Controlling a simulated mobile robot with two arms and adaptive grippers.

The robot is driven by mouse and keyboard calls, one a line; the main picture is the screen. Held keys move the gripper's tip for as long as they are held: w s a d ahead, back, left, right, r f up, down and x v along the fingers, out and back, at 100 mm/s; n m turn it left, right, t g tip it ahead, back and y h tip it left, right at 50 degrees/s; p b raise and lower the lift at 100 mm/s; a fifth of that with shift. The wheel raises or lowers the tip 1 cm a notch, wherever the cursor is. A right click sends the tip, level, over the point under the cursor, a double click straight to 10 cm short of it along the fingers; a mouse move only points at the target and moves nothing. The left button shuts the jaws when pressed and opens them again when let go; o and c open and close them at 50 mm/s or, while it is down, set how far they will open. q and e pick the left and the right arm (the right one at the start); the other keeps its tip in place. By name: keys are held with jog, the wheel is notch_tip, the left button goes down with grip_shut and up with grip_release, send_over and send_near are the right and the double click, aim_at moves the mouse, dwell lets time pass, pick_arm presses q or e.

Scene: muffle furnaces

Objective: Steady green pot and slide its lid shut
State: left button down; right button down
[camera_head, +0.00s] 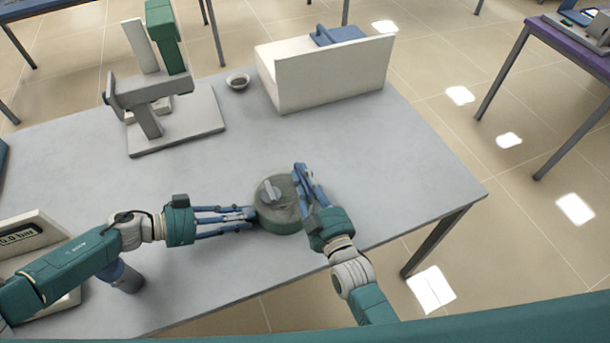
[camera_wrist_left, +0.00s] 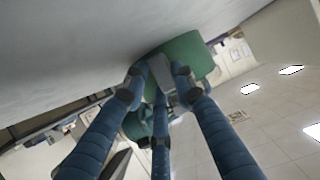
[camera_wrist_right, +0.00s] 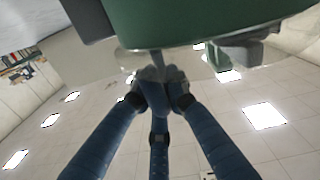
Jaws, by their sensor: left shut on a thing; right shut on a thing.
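The green pot (camera_head: 281,226) stands upright near the table's front edge. Its see-through greyish lid (camera_head: 283,204) with a grey knob (camera_head: 270,190) lies over its top; I cannot tell how exactly it lines up with the rim. My left gripper (camera_head: 251,214) is shut on a grey handle at the pot's left side, and the pot's green wall (camera_wrist_left: 187,55) shows beyond its fingers. My right gripper (camera_head: 301,172) is at the pot's right side. In the right wrist view its fingers (camera_wrist_right: 158,78) are shut on a thin part by the lid's edge, partly hidden.
A white device with a green arm (camera_head: 180,118) stands at the back left. A white box (camera_head: 325,75) and a small bowl (camera_head: 238,80) stand at the back. A pressure display (camera_head: 32,236) is at the front left. The table right of the pot is clear.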

aim_at(311, 196)
pick_arm(q)
jog(key=shift+s+d+f, duration=0.1)
jog(key=shift+s+d, duration=0.15)
jog(key=shift+s, duration=0.15)
pick_arm(e)
jog(key=shift+a+r, duration=0.25)
jog(key=shift+r, duration=0.2)
jog(key=c, duration=1.8)
grip_release()
jog(key=shift+o, duration=0.2)
jog(key=shift+f, duration=0.2)
pick_arm(q)
jog(key=shift+w+a, duration=0.1)
pick_arm(e)
jog(key=shift+s+d+f, duration=0.1)
jog(key=shift+s, duration=0.05)
pick_arm(q)
jog(key=shift+w+a, duration=0.2)
jog(key=shift+w, duration=0.05)
pick_arm(e)
jog(key=shift+v, duration=2.7)
pick_arm(q)
jog(key=shift+r, duration=0.2)
pick_arm(e)
jog(key=v, duration=0.6)
jog(key=shift+s+d, duration=0.15)
jog(key=shift+s, duration=0.1)
jog(key=shift+f, duration=0.1)
